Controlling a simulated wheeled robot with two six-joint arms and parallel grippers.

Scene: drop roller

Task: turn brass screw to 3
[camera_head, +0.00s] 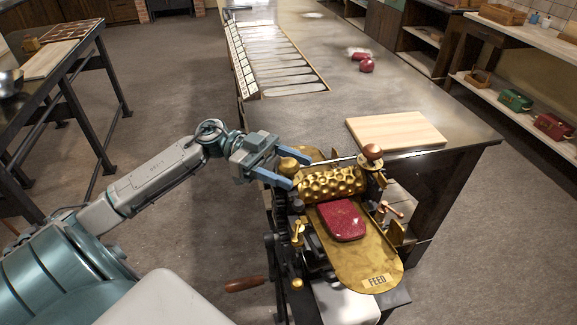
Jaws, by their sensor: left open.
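The drop roller is a brass machine with a dimpled roller (330,183) and a feed plate (373,272) marked FEED. A round brass knob (288,164), seemingly the brass screw, tops its left post. My left gripper (289,172) is open, with its two blue fingers reaching to the knob, one on each side in the picture. I cannot tell whether they touch it. Any numbers on the screw are too small to read. A copper-coloured knob (372,152) tops the right post. My right gripper is not in view.
A dark red slab (342,221) lies on the feed plate before the roller. A pale wooden board (396,131) lies on the long table (380,90) behind the machine. A crank with a wooden handle (245,285) sticks out at lower left. Red pieces (366,66) lie farther back.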

